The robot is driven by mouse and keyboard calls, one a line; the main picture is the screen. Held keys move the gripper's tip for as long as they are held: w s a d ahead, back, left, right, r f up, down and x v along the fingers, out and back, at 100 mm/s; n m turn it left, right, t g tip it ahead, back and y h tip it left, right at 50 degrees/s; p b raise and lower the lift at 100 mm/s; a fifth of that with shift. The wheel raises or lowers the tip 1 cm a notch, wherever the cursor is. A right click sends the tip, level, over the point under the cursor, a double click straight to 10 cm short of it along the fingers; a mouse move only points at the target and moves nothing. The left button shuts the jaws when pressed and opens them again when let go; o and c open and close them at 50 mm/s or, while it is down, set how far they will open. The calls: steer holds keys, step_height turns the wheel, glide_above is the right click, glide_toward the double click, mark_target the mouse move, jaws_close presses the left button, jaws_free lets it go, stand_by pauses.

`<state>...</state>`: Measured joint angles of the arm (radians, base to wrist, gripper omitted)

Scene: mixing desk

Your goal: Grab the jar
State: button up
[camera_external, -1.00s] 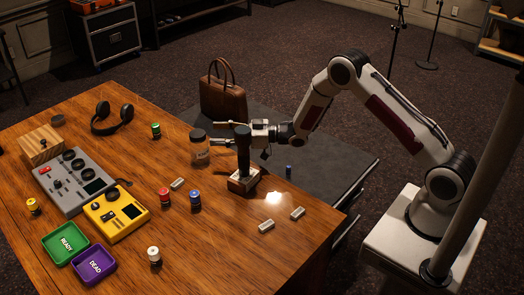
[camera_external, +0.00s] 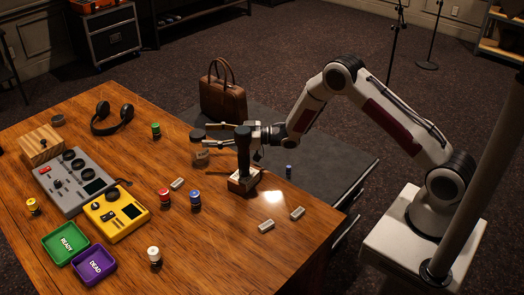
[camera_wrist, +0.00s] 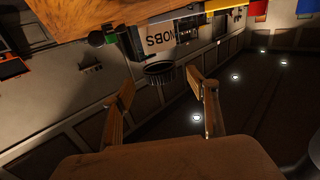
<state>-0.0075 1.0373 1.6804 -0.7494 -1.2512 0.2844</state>
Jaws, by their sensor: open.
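The jar (camera_external: 201,159) has a dark lid and a pale label, and it stands on the wooden desk (camera_external: 225,225) near its far edge in the external view. My gripper (camera_external: 198,136) is level and open at the jar's upper part, its fingers pointing left. The fingers cover much of the lid, and I cannot tell whether they touch it. In the wrist view the two fingers of my gripper (camera_wrist: 166,100) are spread apart. A dark round ribbed thing (camera_wrist: 160,70) shows between them; I cannot tell if it is the jar.
A dark post on a wooden block (camera_external: 243,180) stands right in front of my gripper. A brown handbag (camera_external: 223,98) is behind.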

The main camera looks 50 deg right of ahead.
mark_target(197, 137)
stand_by(0.3)
steer(key=shift+f+x, duration=0.15)
steer(key=shift+x, duration=0.7)
steer(key=shift+f+x, duration=0.15)
steer(key=shift+x, duration=1.6)
jaws_close()
